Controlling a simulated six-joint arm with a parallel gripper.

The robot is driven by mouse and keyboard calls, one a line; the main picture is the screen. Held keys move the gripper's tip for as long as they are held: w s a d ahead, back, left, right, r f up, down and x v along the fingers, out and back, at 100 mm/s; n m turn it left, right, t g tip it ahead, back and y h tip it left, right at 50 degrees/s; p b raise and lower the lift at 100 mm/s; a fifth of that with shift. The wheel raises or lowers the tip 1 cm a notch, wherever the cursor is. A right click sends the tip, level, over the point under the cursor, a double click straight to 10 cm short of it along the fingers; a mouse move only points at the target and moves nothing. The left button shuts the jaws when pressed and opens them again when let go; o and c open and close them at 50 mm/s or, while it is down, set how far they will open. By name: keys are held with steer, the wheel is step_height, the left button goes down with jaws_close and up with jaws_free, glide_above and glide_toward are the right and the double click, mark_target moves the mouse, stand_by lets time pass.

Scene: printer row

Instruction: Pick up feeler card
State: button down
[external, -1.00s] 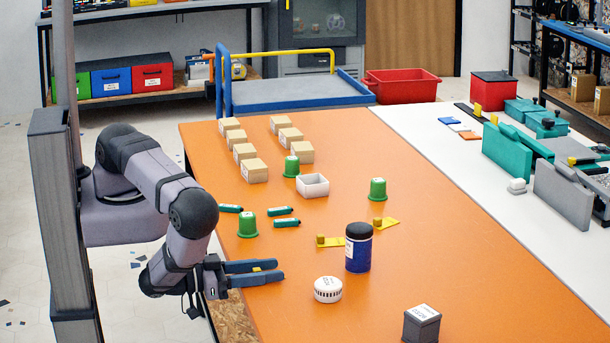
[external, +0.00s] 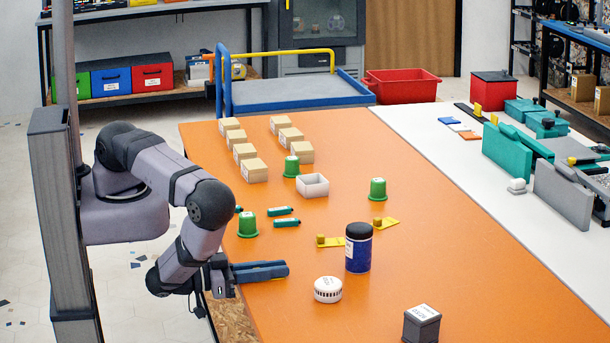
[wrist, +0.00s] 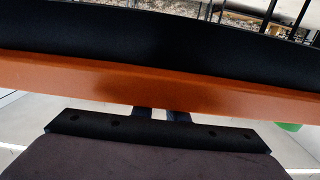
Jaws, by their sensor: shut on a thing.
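My gripper (external: 285,268) is low over the near left edge of the orange table, its two blue-grey fingers close together. It is shut on a feeler card, whose small yellow part showed between the fingers earlier; the fingers now hide it. Two other yellow cards with raised yellow blocks lie flat farther in: one (external: 332,241) left of the dark blue canister, one (external: 385,223) behind it. In the wrist view, my finger bases (wrist: 160,115) show at mid-frame, and a dark band covers the upper part, hiding the fingertips.
A white round puck (external: 328,289) and the dark blue canister (external: 358,250) stand right of my gripper. A green cup (external: 248,225) and green tubes (external: 287,222) are behind it. A grey box (external: 421,324) stands at front right. The orange table (external: 470,260) is clear at right.

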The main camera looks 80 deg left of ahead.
steer(key=shift+r, duration=0.1)
step_height(320, 180, up, 10)
steer(key=p, duration=0.9)
steer(key=w+a+r+n+g+y, duration=0.2)
steer(key=w+a+r+n+y, duration=0.2)
steer(key=a+y, duration=0.4)
steer(key=shift+w+a+r+n+y, duration=0.3)
steer(key=shift+a+r+n+y, duration=0.15)
steer(key=shift+r+n, duration=0.35)
steer(key=shift+f+h, duration=0.15)
steer(key=shift+h, duration=0.1)
stand_by(0.5)
